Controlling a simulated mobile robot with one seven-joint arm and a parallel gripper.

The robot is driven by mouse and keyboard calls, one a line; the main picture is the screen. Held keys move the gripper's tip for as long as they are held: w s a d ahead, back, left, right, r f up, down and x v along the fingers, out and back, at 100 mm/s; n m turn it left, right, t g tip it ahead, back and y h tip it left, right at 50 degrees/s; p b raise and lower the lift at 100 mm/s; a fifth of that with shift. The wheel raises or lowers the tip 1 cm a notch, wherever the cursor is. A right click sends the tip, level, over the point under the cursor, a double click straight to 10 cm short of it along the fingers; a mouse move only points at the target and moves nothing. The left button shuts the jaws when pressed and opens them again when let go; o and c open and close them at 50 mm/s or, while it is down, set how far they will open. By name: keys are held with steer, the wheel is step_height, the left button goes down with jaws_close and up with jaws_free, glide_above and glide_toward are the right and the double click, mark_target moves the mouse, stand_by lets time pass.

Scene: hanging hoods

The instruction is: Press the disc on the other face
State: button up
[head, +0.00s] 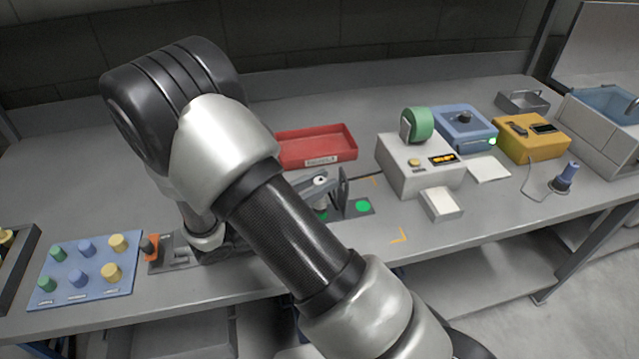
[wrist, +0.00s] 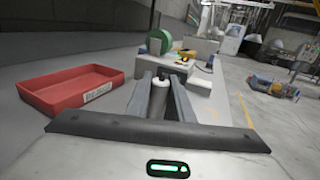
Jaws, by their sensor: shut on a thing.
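My gripper (head: 325,190) is partly behind my arm in the head view. In the wrist view my gripper (wrist: 161,98) has its two grey fingers on either side of a pale upright cylinder (wrist: 160,92), and is shut on it. The pale top of this cylinder (head: 320,181) shows between the fingers in the head view. Just right of it, a flat green disc (head: 363,206) lies on a dark plate (head: 352,213) on the bench. A second green patch (head: 322,214) shows below my gripper, mostly hidden. I cannot tell which face the task's disc is on.
A red tray (head: 318,147) lies behind my gripper. A grey box (head: 405,172) with a green roll (head: 419,124) stands to the right, a small white block (head: 441,203) before it. Blue (head: 463,125) and yellow (head: 530,140) boxes stand beyond. A blue pegboard (head: 85,265) lies left.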

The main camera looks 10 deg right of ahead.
steer(key=shift+r+p, duration=1.8)
steer(key=shift+r, duration=0.65)
